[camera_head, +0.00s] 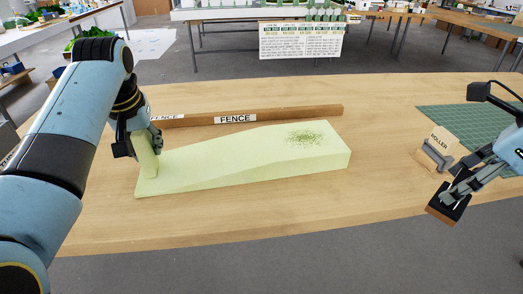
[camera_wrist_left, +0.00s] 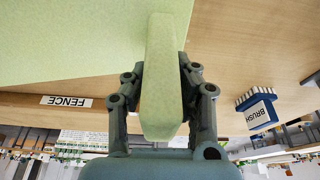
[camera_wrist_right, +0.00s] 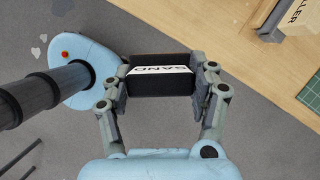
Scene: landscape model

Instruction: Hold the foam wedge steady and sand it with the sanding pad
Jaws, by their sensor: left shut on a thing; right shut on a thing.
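The pale green foam wedge (camera_head: 245,160) lies on the table in front of the wooden fence, with a speckled dark green patch on its thick right end. My left gripper (camera_head: 146,150) is shut on an upright green tab at the wedge's thin left end; the left wrist view shows the tab (camera_wrist_left: 162,95) between the fingers. My right gripper (camera_head: 455,196) is shut on the sanding pad (camera_head: 441,212), a dark block with a brown underside. Its "SAND" label shows in the right wrist view (camera_wrist_right: 160,70). The pad hangs near the table's front right edge, apart from the wedge.
The fence (camera_head: 285,114) runs behind the wedge. A roller with a sign (camera_head: 438,142) and a green cutting mat (camera_head: 470,122) are at the right. The table between wedge and roller is clear.

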